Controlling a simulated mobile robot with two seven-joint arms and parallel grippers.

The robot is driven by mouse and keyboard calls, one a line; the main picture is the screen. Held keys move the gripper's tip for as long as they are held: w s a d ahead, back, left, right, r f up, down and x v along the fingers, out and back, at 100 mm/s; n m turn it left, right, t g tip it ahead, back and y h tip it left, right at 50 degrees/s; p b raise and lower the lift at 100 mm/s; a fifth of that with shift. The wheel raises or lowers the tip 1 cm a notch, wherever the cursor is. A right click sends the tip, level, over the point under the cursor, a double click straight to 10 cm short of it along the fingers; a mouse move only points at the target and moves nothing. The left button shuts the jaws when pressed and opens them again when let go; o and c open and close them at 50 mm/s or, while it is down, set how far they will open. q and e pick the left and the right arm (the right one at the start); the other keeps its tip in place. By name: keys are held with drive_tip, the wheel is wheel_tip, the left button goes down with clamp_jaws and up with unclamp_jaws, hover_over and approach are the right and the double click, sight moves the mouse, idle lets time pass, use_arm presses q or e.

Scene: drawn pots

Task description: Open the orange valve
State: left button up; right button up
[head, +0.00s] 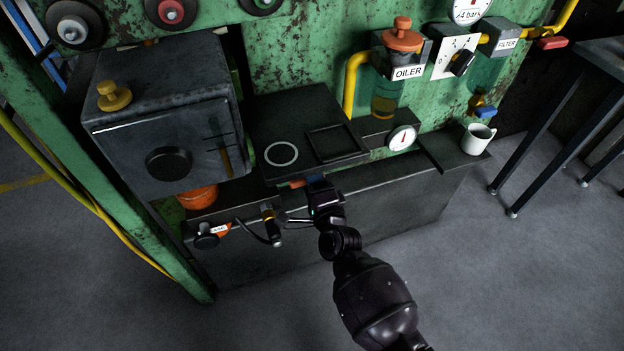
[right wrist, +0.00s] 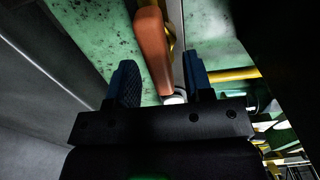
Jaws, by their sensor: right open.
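The orange valve handle (right wrist: 153,50) is a long rounded lever in the right wrist view. It runs up the picture between the two dark blue fingers of my right gripper (right wrist: 159,72), with a visible gap on each side. A pale metal stem shows at its lower end. In the head view only a small orange piece of the handle (head: 298,184) shows at the front edge of the dark bench, beside my right gripper (head: 314,183). My right gripper is open. It hides part of the handle, and how deep the handle lies between the fingers I cannot tell. My left gripper is not in view.
A grey box (head: 165,120) with a black knob stands at the left of the bench (head: 400,172). An oiler (head: 387,95), a dial gauge (head: 402,138) and a white mug (head: 477,139) are at the right. Hoses hang left of my gripper. The floor in front is clear.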

use_arm(q)
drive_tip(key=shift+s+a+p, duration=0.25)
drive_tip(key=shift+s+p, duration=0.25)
drive_tip(key=shift+p, duration=0.35)
use_arm(e)
drive_tip(key=v, duration=1)
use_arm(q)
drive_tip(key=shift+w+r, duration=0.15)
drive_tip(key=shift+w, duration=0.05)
use_arm(e)
drive_tip(key=shift+s+r, duration=0.1)
use_arm(q)
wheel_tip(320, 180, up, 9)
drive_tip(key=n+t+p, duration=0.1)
drive_tip(key=p, duration=1)
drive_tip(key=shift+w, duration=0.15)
use_arm(e)
drive_tip(key=s+d+r+n+g+h, duration=0.2)
drive_tip(key=s+d+r+n+g, duration=0.1)
drive_tip(key=s+d+n, duration=0.5)
drive_tip(key=s+d+r+n+g+h, duration=0.3)
drive_tip(key=s+d+n, duration=0.4)
drive_tip(key=s+d, duration=0.7)
drive_tip(key=s, duration=0.7)
drive_tip(key=shift+s+d+r+n+h, duration=0.3)
drive_tip(key=shift+s+d+r+n, duration=0.05)
drive_tip(key=shift+d+r+n, duration=0.05)
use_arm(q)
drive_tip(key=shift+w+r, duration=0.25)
